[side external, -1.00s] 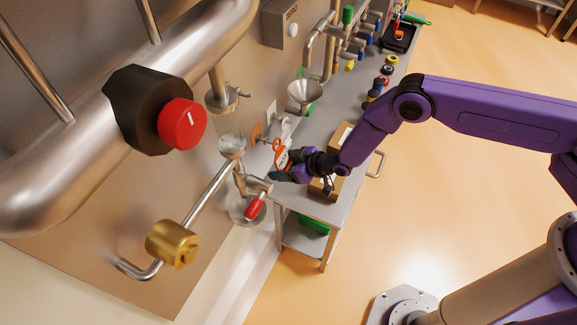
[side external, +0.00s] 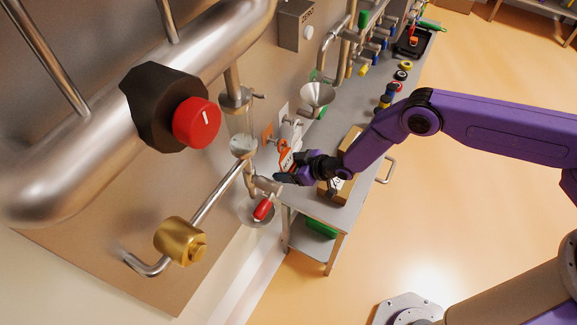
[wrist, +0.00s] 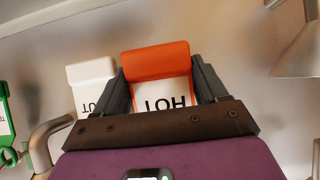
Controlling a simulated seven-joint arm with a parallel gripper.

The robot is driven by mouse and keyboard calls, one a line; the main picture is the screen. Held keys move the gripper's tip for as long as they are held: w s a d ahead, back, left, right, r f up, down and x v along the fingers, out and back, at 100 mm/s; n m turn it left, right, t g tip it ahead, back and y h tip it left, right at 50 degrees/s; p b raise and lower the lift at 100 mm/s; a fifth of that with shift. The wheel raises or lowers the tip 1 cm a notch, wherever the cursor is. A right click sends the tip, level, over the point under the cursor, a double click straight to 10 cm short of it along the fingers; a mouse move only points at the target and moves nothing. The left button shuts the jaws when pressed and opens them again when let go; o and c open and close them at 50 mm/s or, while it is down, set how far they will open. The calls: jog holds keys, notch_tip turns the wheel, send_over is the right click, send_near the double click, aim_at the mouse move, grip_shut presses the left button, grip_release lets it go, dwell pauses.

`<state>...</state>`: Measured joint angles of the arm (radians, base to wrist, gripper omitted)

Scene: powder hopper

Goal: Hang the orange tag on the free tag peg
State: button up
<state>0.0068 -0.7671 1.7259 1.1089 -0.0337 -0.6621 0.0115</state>
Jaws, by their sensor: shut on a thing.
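My gripper (side external: 287,170) is shut on the orange tag (side external: 286,159), close in front of the steel panel. In the wrist view the tag (wrist: 157,62) sits between both fingers, its orange top beyond the fingertips and its white lettered face partly hidden by my gripper. A white tag (wrist: 90,72) is just left of it, and a green tag (wrist: 4,112) is at the far left edge. In the side view a small orange plate (side external: 267,137) and a white one (side external: 284,112) are on the panel behind the tag. I cannot make out the free peg or whether the tag touches it.
A steel funnel (side external: 317,96) is close behind my gripper; it also seems to show in the wrist view (wrist: 300,50). A cardboard box (side external: 350,150) stands on the steel bench (side external: 335,208). The floor to the right is open.

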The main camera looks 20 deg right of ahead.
jog(key=o, duration=1.1)
jog(key=shift+s+r, duration=0.1)
jog(key=v, duration=1.7)
jog(key=s+d+r+n+g+h, duration=0.1)
jog(key=s+d+r+g+h, duration=0.1)
jog(key=s+r, duration=0.5)
jog(key=s+d+r+n+g+h, duration=0.1)
jog(key=s+d+r+g, duration=0.2)
jog(key=r, duration=0.7)
jog(key=s+d+r+g+h, duration=0.1)
jog(key=s+d+r+h, duration=0.1)
jog(key=s+d+r, duration=0.3)
jog(key=s+d+r+n+g+h, duration=0.1)
jog(key=s+d+r+h, duration=0.1)
jog(key=s+d+r, duration=0.4)
jog(key=s+d, duration=0.5)
jog(key=d, duration=0.2)
jog(key=shift+s+r+n+g, duration=0.25)
jog(key=shift+s+n+g, duration=0.05)
jog(key=shift+s, duration=0.1)
